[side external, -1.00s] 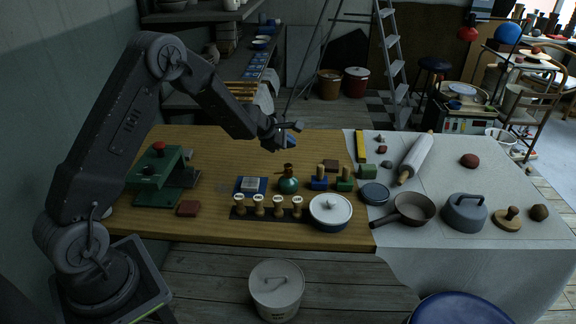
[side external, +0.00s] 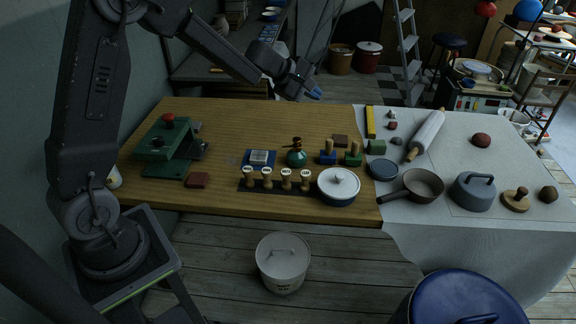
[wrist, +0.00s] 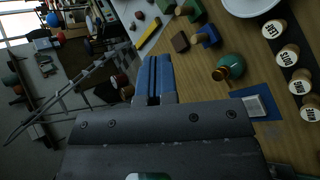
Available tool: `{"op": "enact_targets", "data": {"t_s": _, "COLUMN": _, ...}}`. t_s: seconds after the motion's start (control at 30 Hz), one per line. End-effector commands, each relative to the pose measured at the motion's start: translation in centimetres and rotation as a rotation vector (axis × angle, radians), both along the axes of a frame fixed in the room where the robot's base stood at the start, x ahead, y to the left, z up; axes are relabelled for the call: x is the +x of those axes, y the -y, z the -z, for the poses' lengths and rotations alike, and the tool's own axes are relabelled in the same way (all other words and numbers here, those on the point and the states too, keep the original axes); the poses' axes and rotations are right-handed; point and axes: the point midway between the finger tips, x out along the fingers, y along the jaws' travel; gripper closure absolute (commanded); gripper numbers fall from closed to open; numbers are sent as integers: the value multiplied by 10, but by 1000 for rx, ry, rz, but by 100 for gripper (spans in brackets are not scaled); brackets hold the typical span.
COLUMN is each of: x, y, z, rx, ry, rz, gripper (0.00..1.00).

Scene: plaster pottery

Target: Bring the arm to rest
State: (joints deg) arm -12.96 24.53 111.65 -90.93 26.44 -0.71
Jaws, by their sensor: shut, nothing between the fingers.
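My gripper (side external: 314,92) is shut and empty, held in the air above the back edge of the wooden table (side external: 225,118). In the wrist view its blue fingers (wrist: 154,78) are together with nothing between them. A green bottle (side external: 296,157) stands on the table in front of the gripper, beside a blue card (side external: 259,158). The gripper is apart from everything on the table.
A rolling pin (side external: 427,134) and pan (side external: 424,185) lie on the white cloth. The table's back left is clear.

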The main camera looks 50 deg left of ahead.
Motion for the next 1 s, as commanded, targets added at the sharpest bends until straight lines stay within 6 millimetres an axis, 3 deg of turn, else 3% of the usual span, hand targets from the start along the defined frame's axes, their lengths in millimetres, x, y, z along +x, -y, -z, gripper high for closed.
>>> {"op": "enact_targets", "data": {"t_s": 0.03, "x": -16, "y": 22, "z": -28, "rx": 60, "ry": 35, "rz": 106, "gripper": 100}}
{"op": "enact_targets", "data": {"t_s": 0.2, "x": -83, "y": 81, "z": -81, "rx": 277, "ry": 104, "rz": 444, "gripper": 100}}
{"op": "enact_targets", "data": {"t_s": 0.4, "x": -180, "y": 121, "z": -107, "rx": 575, "ry": 137, "rz": 794, "gripper": 100}}
{"op": "enact_targets", "data": {"t_s": 0.6, "x": -273, "y": 125, "z": -101, "rx": 905, "ry": 109, "rz": 1069, "gripper": 100}}
{"op": "enact_targets", "data": {"t_s": 0.7, "x": -306, "y": 116, "z": -93, "rx": 1051, "ry": 77, "rz": 1156, "gripper": 100}}
{"op": "enact_targets", "data": {"t_s": 0.83, "x": -332, "y": 104, "z": -85, "rx": 1182, "ry": 38, "rz": 1219, "gripper": 100}}
{"op": "enact_targets", "data": {"t_s": 1.0, "x": -343, "y": 97, "z": -81, "rx": 1246, "ry": 14, "rz": 1247, "gripper": 100}}
